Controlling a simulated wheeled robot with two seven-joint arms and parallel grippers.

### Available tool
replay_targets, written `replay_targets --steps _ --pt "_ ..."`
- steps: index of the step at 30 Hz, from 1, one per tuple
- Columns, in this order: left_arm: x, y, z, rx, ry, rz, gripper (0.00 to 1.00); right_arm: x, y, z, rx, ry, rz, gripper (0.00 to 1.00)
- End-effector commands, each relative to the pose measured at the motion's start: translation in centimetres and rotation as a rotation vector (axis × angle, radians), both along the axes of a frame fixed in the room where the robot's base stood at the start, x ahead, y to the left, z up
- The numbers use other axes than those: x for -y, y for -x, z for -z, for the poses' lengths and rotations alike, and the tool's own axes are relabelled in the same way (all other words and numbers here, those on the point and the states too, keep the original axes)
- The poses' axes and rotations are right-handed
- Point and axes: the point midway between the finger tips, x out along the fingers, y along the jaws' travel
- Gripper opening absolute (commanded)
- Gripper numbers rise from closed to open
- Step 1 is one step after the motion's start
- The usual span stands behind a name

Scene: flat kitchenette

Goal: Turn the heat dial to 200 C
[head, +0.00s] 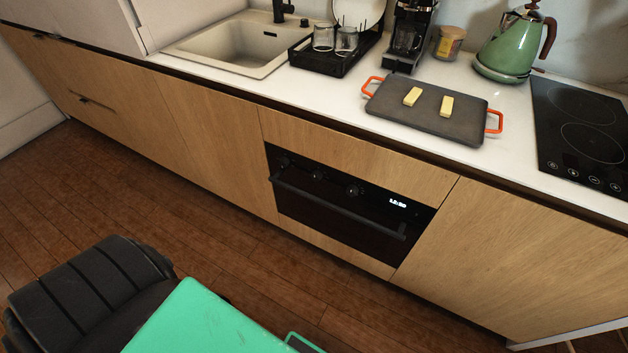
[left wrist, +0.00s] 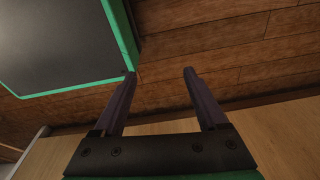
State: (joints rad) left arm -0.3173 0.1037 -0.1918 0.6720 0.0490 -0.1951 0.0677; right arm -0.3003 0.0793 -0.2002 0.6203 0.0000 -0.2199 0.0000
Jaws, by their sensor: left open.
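The built-in black oven (head: 340,205) sits in the wooden cabinet front, below the counter, in the middle of the head view. Several dark dials show along its upper panel, including a left dial (head: 284,161), a middle dial (head: 318,174) and a right dial (head: 352,189). Their markings are too small to read, and I cannot tell which is the heat dial. A lit display (head: 398,204) is right of them. My left gripper (left wrist: 159,73) is open and empty in the left wrist view, with wooden floor behind its fingers. It is away from the dials. My right gripper is not in view.
The oven handle (head: 335,205) juts out below the dials. Above, the white counter (head: 270,88) holds a grey tray (head: 425,112) with two yellow blocks, a green kettle (head: 508,48) and a black hob (head: 585,130).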

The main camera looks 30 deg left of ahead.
Motion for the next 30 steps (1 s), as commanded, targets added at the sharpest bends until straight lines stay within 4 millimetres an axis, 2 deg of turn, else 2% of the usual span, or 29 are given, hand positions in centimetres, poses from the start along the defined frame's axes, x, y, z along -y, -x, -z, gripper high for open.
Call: replay_targets --steps 1,2,5,6,8,9,12,15,18,23,30 --pt "-1.3 -2.3 0.8 0.078 0.020 -0.119 0.75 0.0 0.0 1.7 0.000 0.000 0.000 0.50" --pt "-2.3 -4.2 0.7 0.143 0.048 -0.227 0.75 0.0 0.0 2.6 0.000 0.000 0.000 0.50" --pt "-6.1 -12.6 -1.7 0.435 0.257 -0.683 0.75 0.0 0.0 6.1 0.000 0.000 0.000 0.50" --pt "-7.4 -16.1 -3.8 0.551 0.399 -0.868 0.75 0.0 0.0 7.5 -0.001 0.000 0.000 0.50" --pt "-8.5 -20.9 -7.9 0.691 0.668 -1.115 0.75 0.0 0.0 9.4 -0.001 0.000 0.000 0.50" --pt "-8.7 -23.5 -11.0 0.748 0.875 -1.254 0.75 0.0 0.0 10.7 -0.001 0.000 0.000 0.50" --pt "-7.6 -28.0 -18.7 0.735 1.416 -1.512 0.75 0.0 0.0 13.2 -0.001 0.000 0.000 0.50" --pt "-5.8 -29.7 -24.2 0.585 1.812 -1.648 0.75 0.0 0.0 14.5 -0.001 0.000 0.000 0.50" --pt "-4.8 -30.3 -26.9 0.475 1.991 -1.704 0.75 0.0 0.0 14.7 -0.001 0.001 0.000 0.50" --pt "-4.7 -31.9 -27.8 0.460 2.023 -1.713 0.75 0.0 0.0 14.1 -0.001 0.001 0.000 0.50" --pt "-4.4 -37.6 -27.9 0.461 2.021 -1.712 0.75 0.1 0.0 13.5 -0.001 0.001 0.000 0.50"
